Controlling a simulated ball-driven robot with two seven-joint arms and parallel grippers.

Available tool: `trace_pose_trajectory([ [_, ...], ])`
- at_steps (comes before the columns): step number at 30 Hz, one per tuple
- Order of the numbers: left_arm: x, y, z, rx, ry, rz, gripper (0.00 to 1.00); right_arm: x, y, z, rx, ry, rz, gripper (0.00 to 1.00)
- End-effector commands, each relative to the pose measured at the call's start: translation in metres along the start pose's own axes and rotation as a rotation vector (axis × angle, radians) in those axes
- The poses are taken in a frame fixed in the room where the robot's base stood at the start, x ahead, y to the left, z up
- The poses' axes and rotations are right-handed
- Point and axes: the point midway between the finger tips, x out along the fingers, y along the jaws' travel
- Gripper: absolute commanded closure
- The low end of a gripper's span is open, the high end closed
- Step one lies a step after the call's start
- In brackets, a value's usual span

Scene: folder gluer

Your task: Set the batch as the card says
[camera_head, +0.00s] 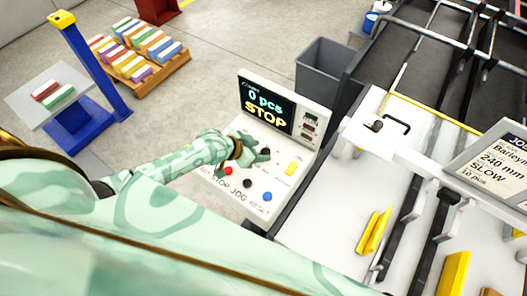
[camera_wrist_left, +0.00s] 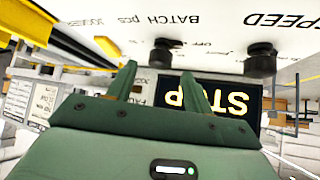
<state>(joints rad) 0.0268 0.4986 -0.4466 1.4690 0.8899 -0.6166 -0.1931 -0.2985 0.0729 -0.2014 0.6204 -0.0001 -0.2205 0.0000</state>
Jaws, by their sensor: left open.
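The control panel (camera_head: 284,151) has a screen (camera_head: 268,107) reading "0 pcs" and "STOP". In the left wrist view the panel lettering is upside down; a black knob (camera_wrist_left: 162,56) sits by "BATCH pcs" and another (camera_wrist_left: 260,60) by "SPEED". My left gripper (camera_head: 248,152) is over the panel below the screen; in its wrist view (camera_wrist_left: 158,78) the fingers are apart and empty, pointing toward the batch knob, with no clear contact. The job card (camera_head: 500,165) at the right reads "240 mm" and "SLOW"; its lowest line, ending in "pcs", is too small to read surely. My right gripper is out of view.
Red (camera_head: 228,171), black (camera_head: 247,183) and blue (camera_head: 267,196) buttons line the panel's front. A yellow switch (camera_head: 291,168) is at its right. A grey bin (camera_head: 325,72) stands behind. Yellow parts (camera_head: 373,231) lie on the white machine bed.

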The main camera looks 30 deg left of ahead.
Motion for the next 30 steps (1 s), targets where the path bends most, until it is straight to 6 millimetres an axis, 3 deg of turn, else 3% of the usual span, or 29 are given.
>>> trace_pose_trajectory([
  [6, 0.026, 0.000, 0.001, 0.000, 0.000, 0.001, 0.49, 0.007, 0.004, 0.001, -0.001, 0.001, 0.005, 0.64],
  [16, 0.029, 0.000, 0.000, 0.001, 0.000, 0.000, 0.49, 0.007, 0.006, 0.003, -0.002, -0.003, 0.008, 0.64],
  [21, 0.029, 0.000, 0.000, 0.001, -0.001, 0.000, 0.93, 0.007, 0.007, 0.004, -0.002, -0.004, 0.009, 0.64],
  [30, 0.030, -0.001, 0.001, 0.017, 0.000, 0.014, 0.93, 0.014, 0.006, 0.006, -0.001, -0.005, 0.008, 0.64],
])
